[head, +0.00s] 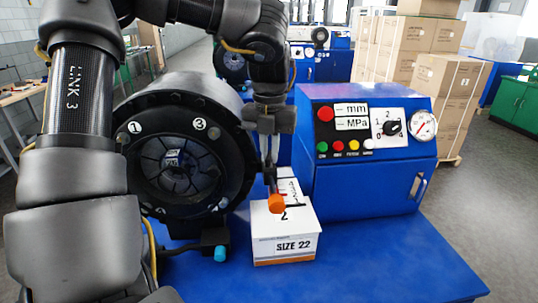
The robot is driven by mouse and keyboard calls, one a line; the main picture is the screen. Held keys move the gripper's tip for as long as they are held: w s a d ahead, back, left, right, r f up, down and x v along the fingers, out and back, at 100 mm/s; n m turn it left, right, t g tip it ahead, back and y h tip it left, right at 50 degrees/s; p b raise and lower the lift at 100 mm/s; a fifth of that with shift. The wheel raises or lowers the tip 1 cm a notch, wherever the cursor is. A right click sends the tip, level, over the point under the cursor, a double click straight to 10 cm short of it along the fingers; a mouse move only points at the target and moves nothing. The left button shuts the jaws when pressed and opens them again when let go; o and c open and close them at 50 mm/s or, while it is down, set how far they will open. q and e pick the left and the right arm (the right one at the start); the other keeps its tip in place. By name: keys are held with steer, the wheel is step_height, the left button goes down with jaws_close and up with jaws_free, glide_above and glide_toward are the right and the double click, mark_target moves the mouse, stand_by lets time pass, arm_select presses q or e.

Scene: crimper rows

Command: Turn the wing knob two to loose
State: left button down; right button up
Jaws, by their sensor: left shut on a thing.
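A small black knob (391,128) sits on a white plate with a figure 2 on the front of the blue control box (368,185). I cannot tell whether it is the wing knob two. My left gripper (271,172) points down in front of the black ring-shaped crimper head (182,165), left of the control box. It is shut on a dark, thin piece with an orange end (277,204). The orange end shows over a white box (287,231) marked SIZE 22; I cannot tell whether they touch. My right gripper is not in view.
The control box also carries a red button (325,114), several small coloured buttons and a round gauge (423,126). A blue cylinder end (220,254) shows low beside the crimper head. The blue table (390,265) is clear at the front right. Cartons (445,85) stand behind.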

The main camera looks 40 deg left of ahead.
mark_target(270, 154)
arm_select(q)
steer(key=shift+w+r+n+b, duration=0.1)
steer(key=shift+n+b, duration=0.45)
steer(key=shift+n, duration=1.35)
steer(key=c, duration=1.5)
jaws_free()
step_height(270, 154, up, 11)
steer(key=p, duration=0.3)
steer(key=shift+p, duration=0.3)
